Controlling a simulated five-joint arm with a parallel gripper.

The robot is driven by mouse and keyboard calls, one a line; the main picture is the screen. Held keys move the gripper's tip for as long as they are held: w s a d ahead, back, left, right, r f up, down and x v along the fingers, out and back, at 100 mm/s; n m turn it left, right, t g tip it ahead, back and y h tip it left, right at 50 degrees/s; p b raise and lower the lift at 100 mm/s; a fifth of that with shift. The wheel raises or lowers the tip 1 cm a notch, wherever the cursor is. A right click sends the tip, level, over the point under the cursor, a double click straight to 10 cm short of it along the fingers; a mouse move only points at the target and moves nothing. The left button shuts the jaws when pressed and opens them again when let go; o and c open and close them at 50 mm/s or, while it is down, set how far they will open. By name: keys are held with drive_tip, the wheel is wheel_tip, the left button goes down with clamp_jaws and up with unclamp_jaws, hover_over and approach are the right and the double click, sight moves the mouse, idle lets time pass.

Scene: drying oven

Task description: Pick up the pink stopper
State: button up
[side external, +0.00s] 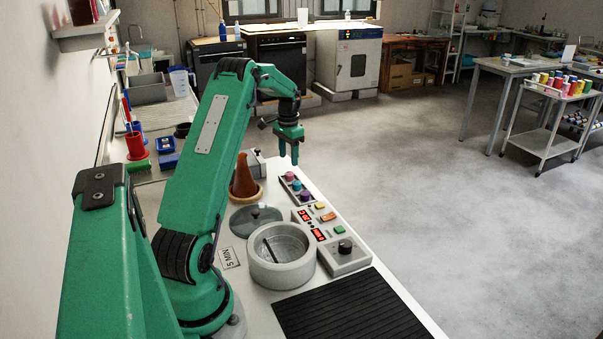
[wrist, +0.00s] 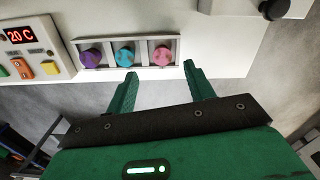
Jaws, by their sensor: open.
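The pink stopper (wrist: 163,56) sits in the end compartment of a small light rack (wrist: 141,65), beside the blue stopper (wrist: 125,56) and the purple stopper (wrist: 91,57). In the side view the pink stopper (side external: 289,176) is at the far end of the rack, with the blue one (side external: 297,185) and purple one (side external: 305,195) closer. My gripper (wrist: 160,69) is open and empty, its fingertips on either side of the pink stopper's line in the wrist view. In the side view my gripper (side external: 288,160) hangs pointing down above the rack's far end, apart from the stopper.
A control box with red displays (side external: 318,234) stands right by the rack. A round grey pot (side external: 282,280), a dark lid (side external: 256,219) and a brown cone (side external: 244,178) are nearby on the bench. The bench edge runs close to the rack's right side.

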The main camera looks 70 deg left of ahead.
sight(288, 174)
drive_tip(key=shift+f, duration=0.65)
drive_tip(key=shift+f, duration=0.15)
drive_tip(key=shift+a+f, duration=0.1)
drive_tip(key=shift+f, duration=2.35)
drive_tip(key=c, duration=1)
